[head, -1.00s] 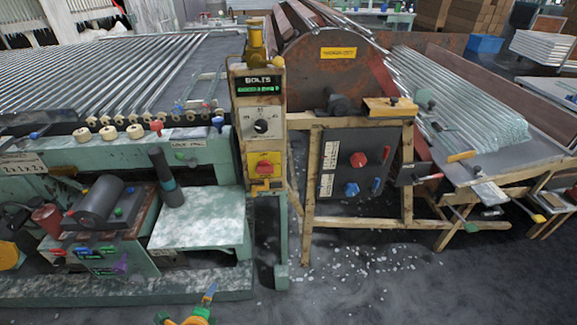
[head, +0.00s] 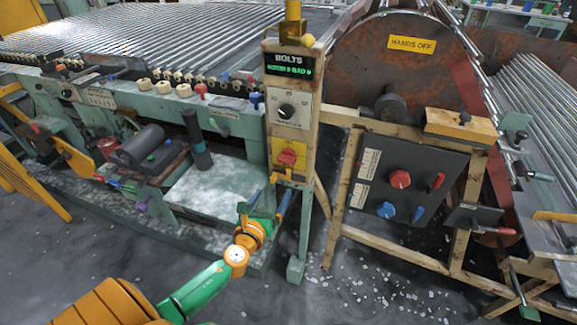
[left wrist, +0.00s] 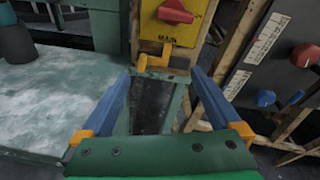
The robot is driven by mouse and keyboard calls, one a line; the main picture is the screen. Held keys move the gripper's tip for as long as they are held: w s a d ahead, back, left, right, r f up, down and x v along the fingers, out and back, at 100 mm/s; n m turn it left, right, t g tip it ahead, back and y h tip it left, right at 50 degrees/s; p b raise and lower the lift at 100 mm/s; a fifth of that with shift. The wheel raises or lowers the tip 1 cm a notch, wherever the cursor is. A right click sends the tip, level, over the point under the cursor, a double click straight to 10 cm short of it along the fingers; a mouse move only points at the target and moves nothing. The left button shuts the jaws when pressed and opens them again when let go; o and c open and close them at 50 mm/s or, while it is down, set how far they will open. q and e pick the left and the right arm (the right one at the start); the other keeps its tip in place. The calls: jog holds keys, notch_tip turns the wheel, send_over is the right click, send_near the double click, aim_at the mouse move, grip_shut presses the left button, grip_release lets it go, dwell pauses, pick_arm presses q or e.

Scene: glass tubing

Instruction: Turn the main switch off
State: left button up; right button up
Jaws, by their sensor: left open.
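The main switch is a red knob (head: 287,158) on a yellow plate (head: 293,148) low on a narrow wooden-edged control post. In the left wrist view the red knob (left wrist: 175,12) lies at the top, roughly crosswise, above the word MAIN on its yellow plate (left wrist: 172,32). A yellow hooked piece (left wrist: 154,59) sticks out just under the plate. My left gripper (head: 262,202) is open and empty, below and in front of the switch. Its blue fingers (left wrist: 161,75) stand apart below the knob, not touching it. My right gripper is not in view.
To the right, a dark panel (head: 395,205) carries red and blue knobs. A green machine bed (head: 205,190) lies to the left. Open floor lies in front.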

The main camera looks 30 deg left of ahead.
aim_at(285, 162)
pick_arm(q)
jog(key=w+r+m, duration=0.1)
jog(key=w, duration=0.1)
jog(key=w+r+m+t+b, duration=0.1)
jog(key=w+r, duration=0.1)
jog(key=w, duration=0.1)
jog(key=w+a+r+m+t, duration=0.1)
jog(key=w+r, duration=0.1)
jog(key=w, duration=0.1)
jog(key=shift+w+r+b, duration=0.1)
jog(key=shift+w+b, duration=0.05)
jog(key=shift+b, duration=0.15)
jog(key=c, duration=1.4)
jog(key=shift+o, duration=0.2)
